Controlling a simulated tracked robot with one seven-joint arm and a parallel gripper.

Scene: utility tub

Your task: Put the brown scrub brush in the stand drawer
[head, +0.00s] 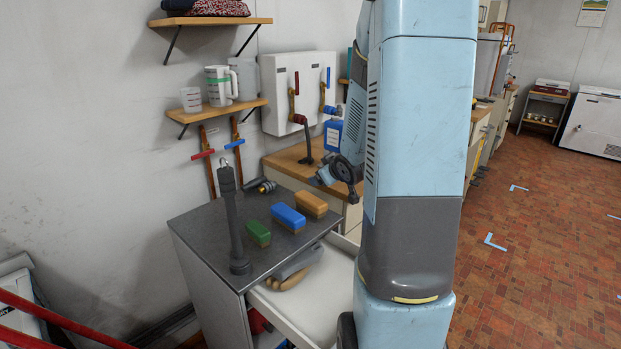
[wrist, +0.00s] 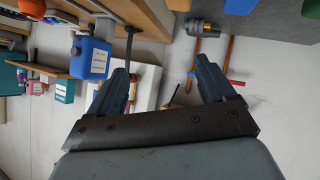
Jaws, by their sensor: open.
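The brown scrub brush (head: 312,205) lies on the grey top of the stand (head: 205,235), at its right side beside a blue brush (head: 288,217). The stand drawer (head: 315,305) is pulled out at the front, with grey and tan gloves (head: 290,272) inside; my arm hides its right part. My gripper (head: 340,176) is up behind the stand's right back corner, apart from the brush and partly hidden by my arm.
A green brush (head: 258,233), a tall dark grey post (head: 233,225) and a dark cylindrical fitting (head: 260,186) stand or lie on the stand top. A wooden bench with a blue jug (head: 333,135) is behind. Wall shelves (head: 217,110) are above.

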